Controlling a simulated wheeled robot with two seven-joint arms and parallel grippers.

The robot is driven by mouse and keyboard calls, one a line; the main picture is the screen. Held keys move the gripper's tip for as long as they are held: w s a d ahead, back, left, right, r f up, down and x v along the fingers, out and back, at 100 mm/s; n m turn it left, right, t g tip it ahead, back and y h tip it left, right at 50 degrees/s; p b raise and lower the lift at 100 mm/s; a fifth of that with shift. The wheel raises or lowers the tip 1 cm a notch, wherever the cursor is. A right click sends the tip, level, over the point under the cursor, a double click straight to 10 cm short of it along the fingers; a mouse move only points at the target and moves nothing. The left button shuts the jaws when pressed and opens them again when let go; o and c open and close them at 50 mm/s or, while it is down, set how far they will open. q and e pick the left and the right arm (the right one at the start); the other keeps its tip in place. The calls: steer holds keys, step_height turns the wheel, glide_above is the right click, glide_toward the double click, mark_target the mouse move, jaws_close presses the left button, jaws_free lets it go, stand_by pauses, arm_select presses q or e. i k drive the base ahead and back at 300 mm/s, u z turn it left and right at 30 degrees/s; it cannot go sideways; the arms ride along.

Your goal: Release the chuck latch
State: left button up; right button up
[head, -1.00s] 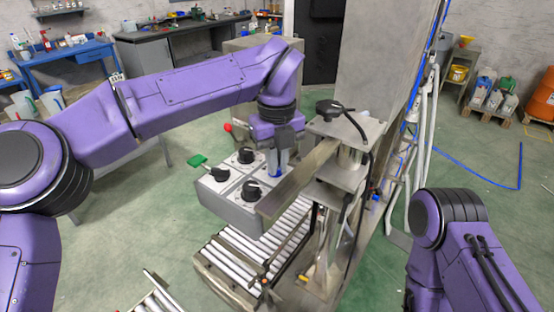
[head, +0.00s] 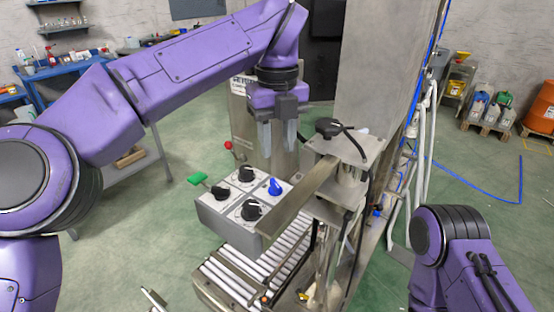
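A grey control box (head: 222,222) stands in the middle of the head view. On its top are several black knobs, such as the front one (head: 251,209), and a blue knob (head: 274,187) at the right. A green-handled lever (head: 197,178) sticks out on the left, and a red-tipped lever (head: 228,146) stands at the back. I cannot tell by any label which of these is the chuck latch. My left gripper (head: 277,145) points down above the box, its two pale fingers apart and empty, clear of the blue knob. My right gripper is out of view; only its arm shows.
A metal machine column (head: 381,70) with a bracket and black cable stands just right of the box. A flat metal bar (head: 296,198) reaches past the box's right edge. A roller conveyor (head: 250,268) runs below.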

mark_target(227, 144)
steer(key=k, duration=1)
